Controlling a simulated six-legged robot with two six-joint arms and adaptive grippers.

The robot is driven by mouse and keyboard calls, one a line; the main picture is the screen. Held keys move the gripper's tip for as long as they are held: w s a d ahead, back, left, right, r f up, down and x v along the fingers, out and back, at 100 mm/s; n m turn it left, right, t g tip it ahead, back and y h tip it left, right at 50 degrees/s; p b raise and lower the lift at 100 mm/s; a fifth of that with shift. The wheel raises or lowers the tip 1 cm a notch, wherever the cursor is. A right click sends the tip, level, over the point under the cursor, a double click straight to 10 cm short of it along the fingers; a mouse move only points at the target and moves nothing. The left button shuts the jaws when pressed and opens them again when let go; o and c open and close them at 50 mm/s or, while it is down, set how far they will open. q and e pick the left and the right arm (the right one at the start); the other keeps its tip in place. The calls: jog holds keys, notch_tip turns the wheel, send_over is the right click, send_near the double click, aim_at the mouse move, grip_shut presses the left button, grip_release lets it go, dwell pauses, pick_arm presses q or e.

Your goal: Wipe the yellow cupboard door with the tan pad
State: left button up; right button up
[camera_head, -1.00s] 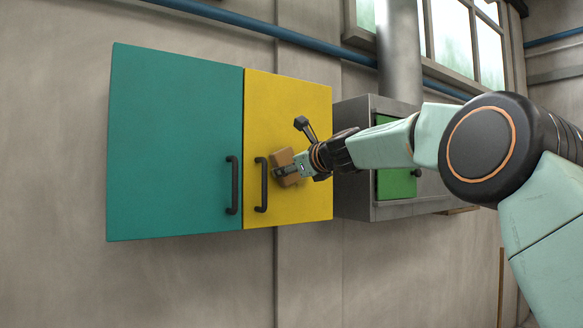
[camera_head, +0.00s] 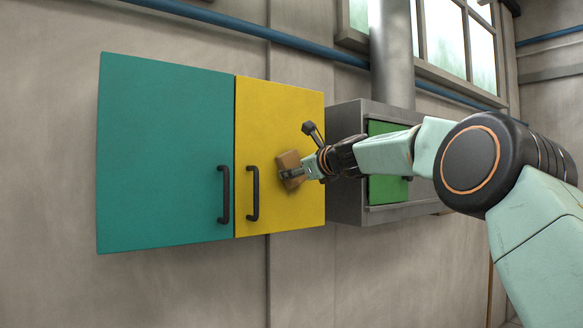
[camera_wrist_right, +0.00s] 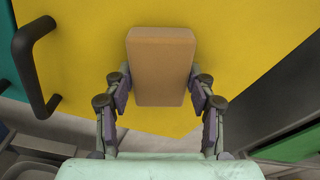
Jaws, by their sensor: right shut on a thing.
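The yellow cupboard door (camera_head: 282,115) is shut, beside a teal door (camera_head: 165,145) on the wall cupboard. My right gripper (camera_head: 295,172) is shut on the tan pad (camera_head: 289,160) in front of the lower right part of the yellow door. In the right wrist view the pad (camera_wrist_right: 160,62) stands between the two fingers of my right gripper (camera_wrist_right: 160,85), with the yellow door (camera_wrist_right: 235,40) behind it. The pad appears against or very close to the door; contact cannot be told for sure. My left gripper is not in view.
A black handle (camera_head: 253,193) is on the yellow door, left of the pad, and another (camera_head: 224,194) is on the teal door. A grey metal box with a green panel (camera_head: 388,188) stands right of the cupboard, behind my right arm. A blue pipe (camera_head: 330,53) runs above.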

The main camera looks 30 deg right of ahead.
jog(key=w+d, duration=0.1)
jog(key=d, duration=0.6)
dwell(0.6)
jog(key=s+b, duration=0.6)
jog(key=shift+d, duration=0.3)
